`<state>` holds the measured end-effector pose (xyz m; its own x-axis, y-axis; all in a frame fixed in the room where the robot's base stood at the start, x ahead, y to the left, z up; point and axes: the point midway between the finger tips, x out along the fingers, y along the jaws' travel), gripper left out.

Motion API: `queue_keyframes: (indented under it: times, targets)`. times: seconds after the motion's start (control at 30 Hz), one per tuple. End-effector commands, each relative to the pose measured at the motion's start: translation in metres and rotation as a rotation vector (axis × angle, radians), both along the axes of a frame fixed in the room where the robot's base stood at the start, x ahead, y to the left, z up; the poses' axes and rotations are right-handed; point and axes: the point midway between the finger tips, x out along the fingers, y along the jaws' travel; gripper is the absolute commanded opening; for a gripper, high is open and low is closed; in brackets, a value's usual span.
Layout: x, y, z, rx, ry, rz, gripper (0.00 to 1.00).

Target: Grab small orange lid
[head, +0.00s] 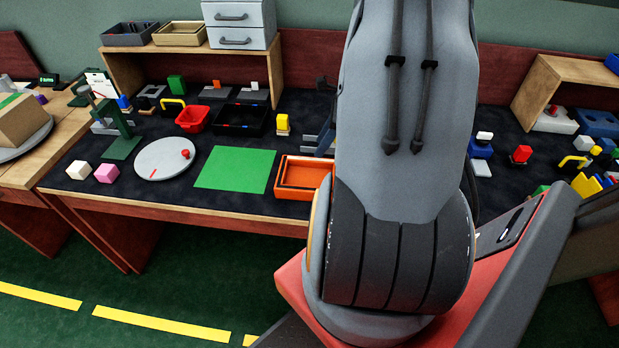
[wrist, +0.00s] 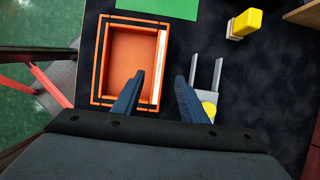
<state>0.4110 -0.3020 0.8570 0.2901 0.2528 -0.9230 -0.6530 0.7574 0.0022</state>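An orange rectangular box (head: 306,190) stands near the front edge of the dark table, left of my arm in the head view. In the wrist view the orange box (wrist: 98,60) shows from above with a smaller orange rectangular piece (wrist: 131,58) inside its outer rim and a pale strip along its right side. I cannot tell whether this inner piece is the small lid. My gripper (wrist: 160,77) is open with nothing between its dark blue fingers. In the wrist view the left finger overlaps the box's lower right part; the right finger is beside the box.
A grey forked fixture (wrist: 217,75) with a yellow round part lies right of the fingers. A yellow block (wrist: 248,21) stands farther right. A green mat (head: 235,168) and a white disc (head: 165,158) lie left of the box. A red bin (head: 192,119) stands behind.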

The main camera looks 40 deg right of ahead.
Motion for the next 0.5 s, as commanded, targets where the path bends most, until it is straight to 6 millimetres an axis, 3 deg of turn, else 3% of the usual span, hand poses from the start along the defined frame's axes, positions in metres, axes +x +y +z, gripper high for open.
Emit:
queue_keyframes:
  times: [0.5]
  targets:
    - [0.013,0.015,-0.052,-0.002,0.001,0.005,0.39]
